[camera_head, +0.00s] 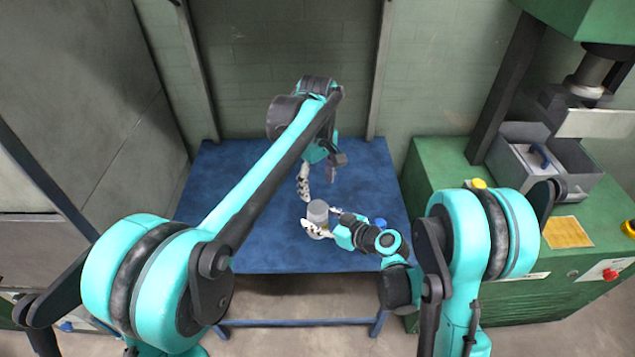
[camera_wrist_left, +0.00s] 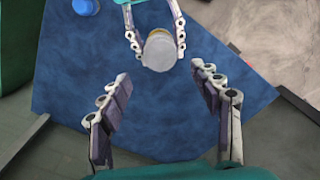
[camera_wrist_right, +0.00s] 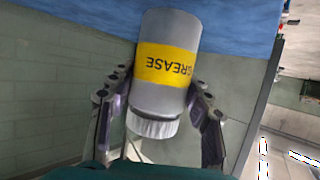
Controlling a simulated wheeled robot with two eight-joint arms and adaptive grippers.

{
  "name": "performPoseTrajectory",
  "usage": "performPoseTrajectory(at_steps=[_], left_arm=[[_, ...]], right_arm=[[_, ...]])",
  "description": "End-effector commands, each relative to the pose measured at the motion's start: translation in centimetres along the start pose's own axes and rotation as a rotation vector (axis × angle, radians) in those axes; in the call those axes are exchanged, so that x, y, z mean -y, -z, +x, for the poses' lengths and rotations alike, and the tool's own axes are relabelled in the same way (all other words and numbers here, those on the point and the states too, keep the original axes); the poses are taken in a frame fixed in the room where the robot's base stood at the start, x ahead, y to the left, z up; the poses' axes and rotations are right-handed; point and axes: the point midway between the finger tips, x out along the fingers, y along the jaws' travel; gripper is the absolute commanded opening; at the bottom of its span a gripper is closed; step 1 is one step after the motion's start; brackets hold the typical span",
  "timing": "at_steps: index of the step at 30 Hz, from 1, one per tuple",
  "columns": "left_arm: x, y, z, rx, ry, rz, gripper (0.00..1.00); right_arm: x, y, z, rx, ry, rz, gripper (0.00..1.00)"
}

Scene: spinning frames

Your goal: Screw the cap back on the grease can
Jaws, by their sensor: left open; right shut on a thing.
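The grease can (camera_head: 318,211) is a grey cylinder with a yellow GREASE label, which shows in the right wrist view (camera_wrist_right: 168,62). My right gripper (camera_head: 322,224) is shut around its sides over the blue table. A white ribbed cap (camera_wrist_right: 152,127) sits at the can's end in the right wrist view; I cannot tell how tightly it is seated. The left wrist view shows the can's round grey end (camera_wrist_left: 159,51). My left gripper (camera_wrist_left: 160,78) is open and empty, its fingers apart and pointing toward the can without touching it.
A small blue round object (camera_head: 380,222) lies on the blue table (camera_head: 370,185) to the right of the can. A green machine bench (camera_head: 440,160) with a grey bin (camera_head: 515,160) stands at the right. The table's left part is clear.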

Motion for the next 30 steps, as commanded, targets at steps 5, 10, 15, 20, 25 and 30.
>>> performPoseTrajectory(at_steps=[5, 10, 15, 20, 25, 30], left_arm=[[0.0, 0.0, 0.0, 0.000, 0.000, 0.002, 0.64], [0.0, 0.0, 1.0, 0.000, 0.000, 0.003, 0.64], [0.0, 0.0, 3.6, 0.000, 0.000, 0.003, 0.64], [0.0, 0.0, 6.0, -0.001, -0.001, 0.003, 0.64], [0.0, 0.0, 7.6, -0.001, -0.001, 0.003, 0.64], [0.0, 0.0, 8.0, -0.001, -0.001, 0.003, 0.64]], right_arm=[[0.0, 0.0, 0.0, -0.001, 0.000, 0.001, 0.00], [0.0, 0.0, 0.0, -0.001, 0.000, 0.001, 0.00], [0.0, 0.0, 0.0, -0.001, 0.000, 0.001, 0.00], [0.0, 0.0, 0.0, -0.001, 0.000, 0.001, 0.00], [0.0, 0.0, 0.0, -0.001, 0.000, 0.001, 0.00], [0.0, 0.0, 0.0, -0.001, 0.000, 0.001, 0.00]])
